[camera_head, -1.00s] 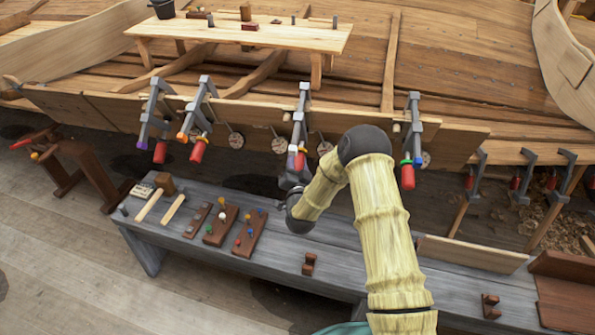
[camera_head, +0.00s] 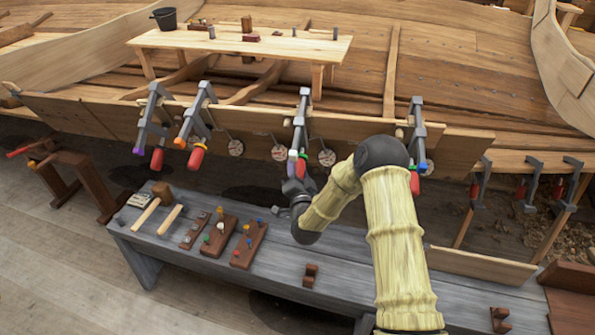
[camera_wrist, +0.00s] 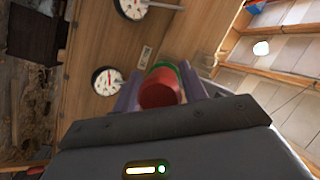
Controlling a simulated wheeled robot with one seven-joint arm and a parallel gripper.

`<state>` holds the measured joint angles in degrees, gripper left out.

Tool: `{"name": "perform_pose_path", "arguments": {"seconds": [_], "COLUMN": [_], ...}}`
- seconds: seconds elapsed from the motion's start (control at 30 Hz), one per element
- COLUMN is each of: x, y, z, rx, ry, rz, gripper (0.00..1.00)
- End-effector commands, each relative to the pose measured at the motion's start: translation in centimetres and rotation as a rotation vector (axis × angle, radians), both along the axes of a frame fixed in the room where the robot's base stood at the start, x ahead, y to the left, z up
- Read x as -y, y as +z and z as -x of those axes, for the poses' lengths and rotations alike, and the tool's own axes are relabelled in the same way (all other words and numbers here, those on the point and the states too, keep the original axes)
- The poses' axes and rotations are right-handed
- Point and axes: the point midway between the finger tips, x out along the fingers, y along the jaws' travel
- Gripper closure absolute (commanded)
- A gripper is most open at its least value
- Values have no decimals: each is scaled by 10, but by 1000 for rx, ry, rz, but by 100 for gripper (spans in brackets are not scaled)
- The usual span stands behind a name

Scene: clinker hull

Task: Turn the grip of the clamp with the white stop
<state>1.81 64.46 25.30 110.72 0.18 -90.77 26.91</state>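Along the plank edge hang several grey clamps with red grips. The middle clamp (camera_head: 300,125) has a small white stop (camera_head: 292,155), and its red grip is largely hidden by my gripper (camera_head: 297,178), just below it. In the wrist view the red grip (camera_wrist: 160,88) sits end-on between the two purple fingers of my gripper (camera_wrist: 160,95), a green ring behind it. The fingers flank it closely; I cannot tell whether they press on it. A white round thing (camera_wrist: 261,47) shows at upper right.
Round dials (camera_head: 278,152) hang along the plank. A grey bench (camera_head: 180,245) with mallets and peg blocks stands below. A trestle table (camera_head: 240,42) is behind.

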Motion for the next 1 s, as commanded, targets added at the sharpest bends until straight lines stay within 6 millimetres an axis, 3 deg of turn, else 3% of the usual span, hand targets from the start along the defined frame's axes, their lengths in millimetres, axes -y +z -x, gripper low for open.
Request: {"name": "perform_pose_path", "arguments": {"seconds": [0.47,0.67,1.0], "x": [0,3,10], "y": [-1,-5,-14], "z": [5,30,92], "rx": [0,-1,-3], "ry": [1,1,2], "rz": [0,1,1], "gripper": [44,44,44]}}
